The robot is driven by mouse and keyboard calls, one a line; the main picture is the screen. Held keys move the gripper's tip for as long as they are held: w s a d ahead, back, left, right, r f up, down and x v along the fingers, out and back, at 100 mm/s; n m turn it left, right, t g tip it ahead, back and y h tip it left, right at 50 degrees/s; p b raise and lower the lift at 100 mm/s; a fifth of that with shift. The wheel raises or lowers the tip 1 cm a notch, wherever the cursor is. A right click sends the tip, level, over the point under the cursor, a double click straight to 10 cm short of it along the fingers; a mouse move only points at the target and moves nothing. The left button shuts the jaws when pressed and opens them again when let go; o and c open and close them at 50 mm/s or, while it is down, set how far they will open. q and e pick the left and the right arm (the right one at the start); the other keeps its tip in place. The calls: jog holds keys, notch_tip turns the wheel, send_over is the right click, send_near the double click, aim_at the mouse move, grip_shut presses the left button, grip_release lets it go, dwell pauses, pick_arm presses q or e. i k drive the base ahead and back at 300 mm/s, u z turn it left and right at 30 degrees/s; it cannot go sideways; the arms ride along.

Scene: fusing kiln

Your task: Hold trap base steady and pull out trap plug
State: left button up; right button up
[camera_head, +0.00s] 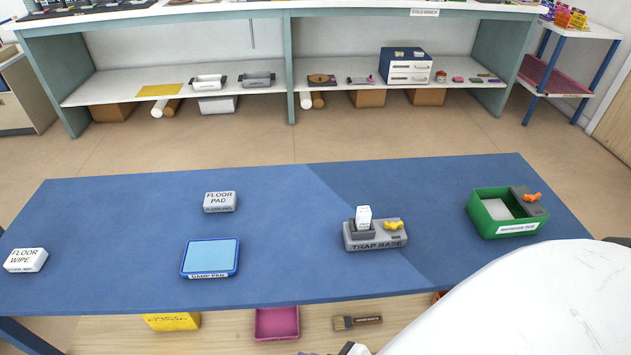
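The grey trap base (375,244), labelled "TRAP BASE", sits on the blue table right of the middle. A white upright block with small print, which looks like the trap plug (363,216), stands in a dark grey socket at the base's left side. A yellow knob-like part (394,225) lies on top of the base at its right. I see neither gripper clearly. A large white rounded part of my own body fills the lower right, close to the table's front edge.
On the blue table (110,215) are a green bin (480,222) with an orange-handled grey part at right, a blue tray (186,272), a "FLOOR PAD" block (220,202) and a "FLOOR WIPE" block (26,260). Table around the trap base is clear.

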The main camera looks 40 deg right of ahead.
aim_at(364, 214)
jog(key=k, duration=0.4)
jog(key=z, duration=1)
